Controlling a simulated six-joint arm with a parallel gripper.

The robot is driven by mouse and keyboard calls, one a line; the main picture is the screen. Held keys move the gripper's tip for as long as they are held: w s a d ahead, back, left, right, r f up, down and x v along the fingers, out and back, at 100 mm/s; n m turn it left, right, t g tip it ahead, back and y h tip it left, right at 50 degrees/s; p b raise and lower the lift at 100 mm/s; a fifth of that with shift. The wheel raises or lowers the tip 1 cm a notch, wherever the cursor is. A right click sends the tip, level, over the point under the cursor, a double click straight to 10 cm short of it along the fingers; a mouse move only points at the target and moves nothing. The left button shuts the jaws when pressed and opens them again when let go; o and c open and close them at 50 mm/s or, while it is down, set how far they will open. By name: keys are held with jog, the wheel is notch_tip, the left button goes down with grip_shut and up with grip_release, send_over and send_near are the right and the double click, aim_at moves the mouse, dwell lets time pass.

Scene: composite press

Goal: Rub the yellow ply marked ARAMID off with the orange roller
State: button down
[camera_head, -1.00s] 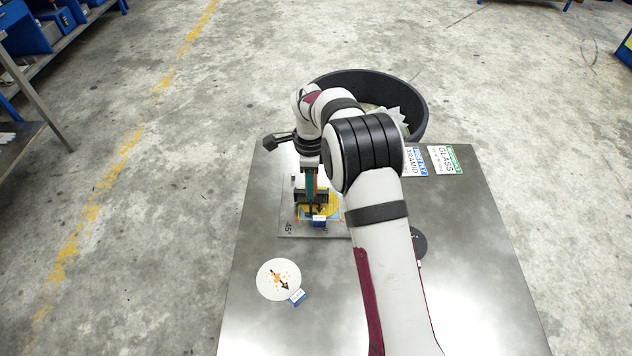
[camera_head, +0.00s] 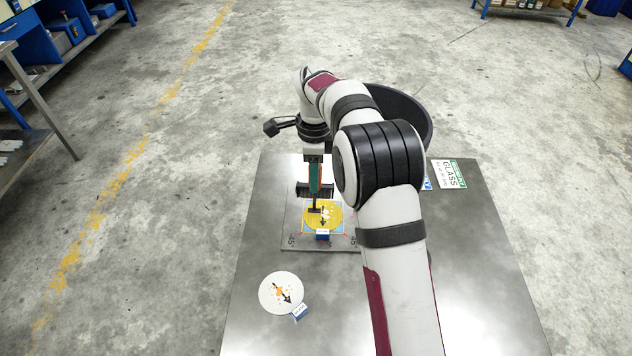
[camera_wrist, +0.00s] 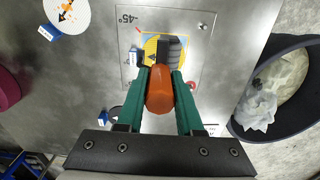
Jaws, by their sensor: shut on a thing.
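My gripper (camera_wrist: 160,78) is shut on the orange handle of the roller (camera_wrist: 160,92), which lies between its green fingers. The roller's dark head is over the yellow ply (camera_wrist: 151,47) in the wrist view. In the head view my gripper (camera_head: 315,182) is above the yellow ply (camera_head: 334,216), with the dark roller end at the ply's left part. I cannot tell whether the roller touches it. The ply is round, with a black arrow and a blue tag at its near edge. It lies on a grey plate (camera_head: 291,242) marked 45°; my gripper hides part of it.
A white disc (camera_head: 270,290) with orange dots, a black arrow and a blue tag lies on the metal table at front left. A GLASS card (camera_head: 449,174) lies at the back right. A black bin (camera_head: 418,112) with pale scraps stands beyond the table. The front middle is clear.

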aim_at(303, 189)
jog(key=c, duration=1.2)
grip_release()
jog(key=shift+c, duration=0.2)
grip_shut()
jog(key=shift+f, duration=2.95)
